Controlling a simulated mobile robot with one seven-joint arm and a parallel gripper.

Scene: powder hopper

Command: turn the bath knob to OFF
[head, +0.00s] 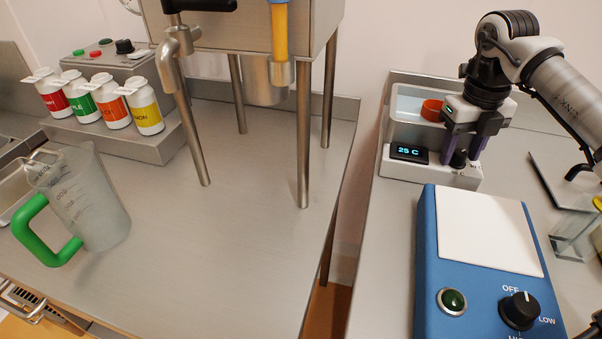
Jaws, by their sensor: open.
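The bath (390,168) is a white box with a water basin, at the upper right of the head view. Its front panel carries a lit display (409,153) reading 25 C. The small black bath knob (459,158) is to the right of the display. My gripper (464,151) comes down from above with its purple fingers open, one on each side of the knob. I cannot tell whether the fingers touch the knob.
A blue device (427,262) with a white top, a green button and its own OFF/LOW knob (519,310) stands in front of the bath. An orange ring-shaped item (432,110) is in the basin. A jug (90,205), labelled bottles (98,105) and a hopper stand are left, across a gap.

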